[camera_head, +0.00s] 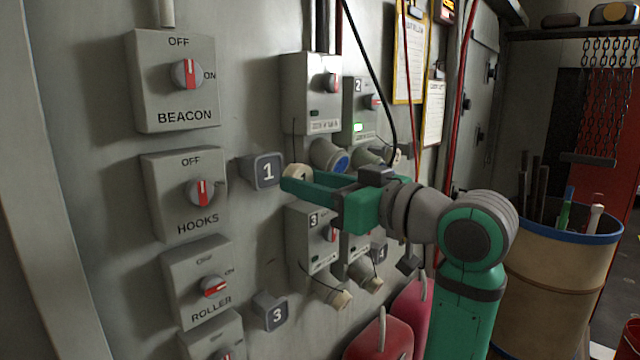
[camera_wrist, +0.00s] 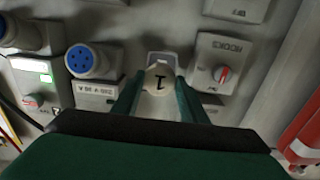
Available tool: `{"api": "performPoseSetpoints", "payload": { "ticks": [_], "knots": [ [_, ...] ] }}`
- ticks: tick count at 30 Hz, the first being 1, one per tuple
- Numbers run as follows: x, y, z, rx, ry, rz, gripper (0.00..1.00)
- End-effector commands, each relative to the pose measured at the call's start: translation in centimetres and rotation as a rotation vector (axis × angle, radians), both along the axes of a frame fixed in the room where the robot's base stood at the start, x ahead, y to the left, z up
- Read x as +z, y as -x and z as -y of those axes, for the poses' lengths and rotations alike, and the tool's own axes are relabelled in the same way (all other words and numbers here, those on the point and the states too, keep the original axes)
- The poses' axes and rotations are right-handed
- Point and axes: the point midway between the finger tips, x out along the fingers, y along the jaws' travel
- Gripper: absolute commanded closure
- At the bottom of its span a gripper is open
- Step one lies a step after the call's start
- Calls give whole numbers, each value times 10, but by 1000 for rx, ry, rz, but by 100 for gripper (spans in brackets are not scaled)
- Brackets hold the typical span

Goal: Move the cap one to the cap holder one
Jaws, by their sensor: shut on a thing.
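Cap one (camera_head: 295,172), a round cream cap marked 1, is gripped between the fingertips of my green gripper (camera_head: 300,181). In the wrist view cap one (camera_wrist: 160,76) sits between the two fingers, with its number facing the camera. Cap holder one (camera_head: 262,170) is a grey block marked 1 on the wall, just left of the cap in the head view. In the wrist view the holder (camera_wrist: 162,58) shows partly behind the cap. I cannot tell whether the cap touches it. My gripper is shut on the cap, and the fingers partly hide it in the head view.
An uncovered blue-faced socket (camera_head: 330,157) is right of the holder. The HOOKS switch box (camera_head: 186,194) is to its left, and holder 3 (camera_head: 271,312) is below. Socket boxes and cables crowd the wall behind my arm. A barrel (camera_head: 560,270) stands at the right.

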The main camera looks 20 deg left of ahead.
Motion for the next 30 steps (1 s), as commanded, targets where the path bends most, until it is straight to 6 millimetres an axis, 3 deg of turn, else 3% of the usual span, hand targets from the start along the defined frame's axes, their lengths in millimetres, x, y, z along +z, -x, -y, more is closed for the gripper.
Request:
{"api": "performPoseSetpoints", "payload": {
  "ticks": [18, 30],
  "knots": [
    [0, -17, -40, -7, -1, 0, 97],
    [0, -18, -43, -6, -1, 1, 97]
  ]
}}
